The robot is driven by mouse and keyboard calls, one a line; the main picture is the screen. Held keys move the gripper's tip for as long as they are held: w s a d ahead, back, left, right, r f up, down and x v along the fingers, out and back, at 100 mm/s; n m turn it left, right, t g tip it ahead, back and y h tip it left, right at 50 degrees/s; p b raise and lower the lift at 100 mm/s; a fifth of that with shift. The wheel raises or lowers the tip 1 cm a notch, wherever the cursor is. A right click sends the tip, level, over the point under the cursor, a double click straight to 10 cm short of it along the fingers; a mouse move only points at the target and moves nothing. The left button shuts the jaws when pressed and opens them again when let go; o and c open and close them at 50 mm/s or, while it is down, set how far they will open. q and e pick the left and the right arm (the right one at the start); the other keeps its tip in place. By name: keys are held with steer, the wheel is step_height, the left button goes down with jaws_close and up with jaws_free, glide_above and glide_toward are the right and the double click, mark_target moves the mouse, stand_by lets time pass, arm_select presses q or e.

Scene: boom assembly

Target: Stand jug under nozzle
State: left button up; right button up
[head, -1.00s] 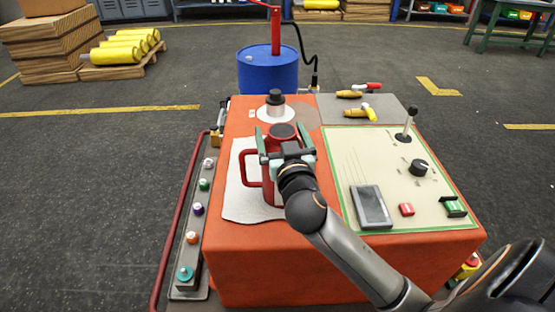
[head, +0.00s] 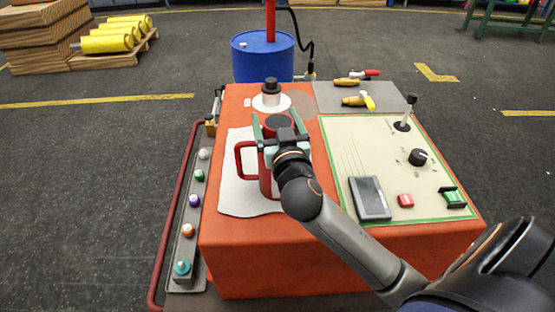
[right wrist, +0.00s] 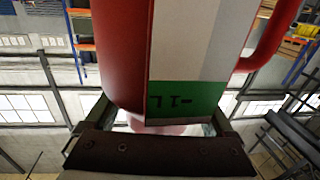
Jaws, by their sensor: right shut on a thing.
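The red jug (head: 267,178) stands upright at the white cloth (head: 236,190) on the orange-covered bench, its handle to the left and its top dark. Whether its base touches the cloth is hidden. My right gripper (head: 281,133) is shut on the jug's upper body, a finger on either side. In the right wrist view the jug (right wrist: 122,60) fills the middle, with a white band and a green label. The nozzle (head: 310,76) hangs on a black hose beside the blue drum, behind the bench. My left gripper is not in view.
A black-capped piece on a white disc (head: 271,102) stands behind the jug, near a bare tan round patch (head: 307,105). A control panel (head: 335,150) with a lever (head: 406,115) lies to the right. Yellow-handled tools (head: 355,101) lie on a grey mat at the back right.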

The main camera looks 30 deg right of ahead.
steer(key=shift+f, duration=0.15)
jaws_close()
stand_by(0.4)
